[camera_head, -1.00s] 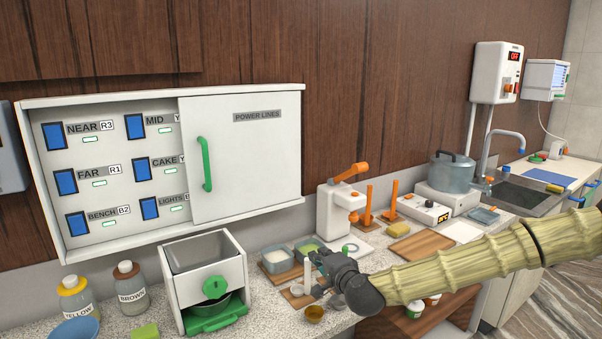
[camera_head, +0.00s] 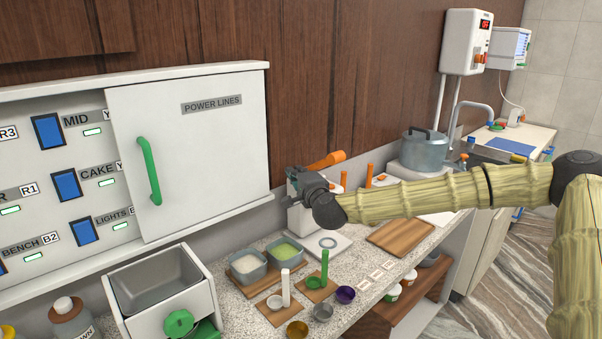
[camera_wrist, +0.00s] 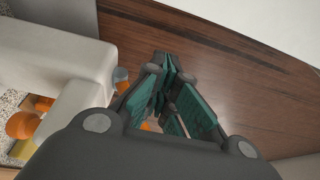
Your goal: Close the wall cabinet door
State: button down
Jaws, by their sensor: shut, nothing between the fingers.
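The wall cabinet (camera_head: 30,95) hangs on the brown wood wall at the left of the head view. Its white sliding door (camera_head: 215,150), labelled POWER LINES, has a green vertical handle (camera_head: 149,171) near its left edge. The door covers the right part; the left part is open and shows blue switches with labels such as MID and CAKE. My gripper (camera_head: 294,180) is to the right of the cabinet, apart from the handle, in front of the white press with an orange lever. In the wrist view its fingers (camera_wrist: 166,75) are closed together and empty.
Below the cabinet, the counter holds a white box with a steel basin (camera_head: 155,283), two tubs (camera_head: 286,250) and several small cups. The white press (camera_head: 300,217) stands beside my gripper. A pot (camera_head: 424,150) is farther right. The space before the door looks clear.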

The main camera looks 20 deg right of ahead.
jog(key=w+a+p, duration=0.4)
jog(key=shift+w+f, duration=0.2)
dwell(0.5)
